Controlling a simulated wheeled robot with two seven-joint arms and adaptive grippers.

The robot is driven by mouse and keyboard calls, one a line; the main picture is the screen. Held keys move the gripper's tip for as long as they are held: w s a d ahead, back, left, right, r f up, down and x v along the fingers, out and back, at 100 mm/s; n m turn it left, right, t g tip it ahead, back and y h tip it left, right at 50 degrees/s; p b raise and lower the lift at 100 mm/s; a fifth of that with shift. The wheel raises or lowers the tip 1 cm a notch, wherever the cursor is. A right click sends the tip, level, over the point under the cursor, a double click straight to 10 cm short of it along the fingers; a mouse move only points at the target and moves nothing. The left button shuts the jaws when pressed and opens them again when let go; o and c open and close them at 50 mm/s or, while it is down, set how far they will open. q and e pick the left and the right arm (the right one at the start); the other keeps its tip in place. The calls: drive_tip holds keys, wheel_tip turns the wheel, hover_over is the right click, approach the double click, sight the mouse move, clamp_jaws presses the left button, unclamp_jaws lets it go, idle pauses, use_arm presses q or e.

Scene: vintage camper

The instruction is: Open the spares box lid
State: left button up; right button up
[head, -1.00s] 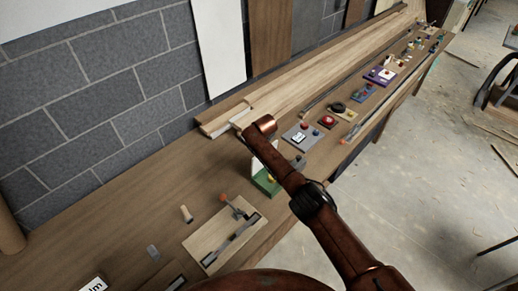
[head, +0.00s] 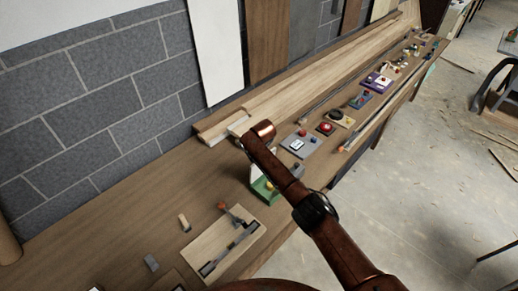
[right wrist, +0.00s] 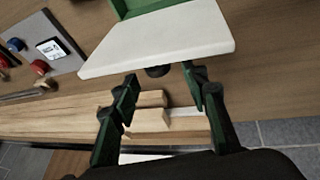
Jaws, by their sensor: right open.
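The spares box appears to be the green box (head: 262,189) with a white panel (head: 254,168), seen beyond my right arm in the head view. The panel, which looks like its lid, stands raised and tilted above the green base. In the right wrist view the white panel (right wrist: 160,42) shows large, with green parts (right wrist: 138,8) behind it and a dark knob (right wrist: 158,71) at its edge. My right gripper (right wrist: 160,86) is open, with its fingertips either side of the knob and no clear contact. My arm hides part of the box. My left gripper is out of view.
A wooden board with an orange-tipped lever (head: 228,241) lies left of the box. Long planks (head: 310,87) lie along the wall. Small blocks sit on the bench.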

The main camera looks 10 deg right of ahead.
drive_tip(key=v, duration=1)
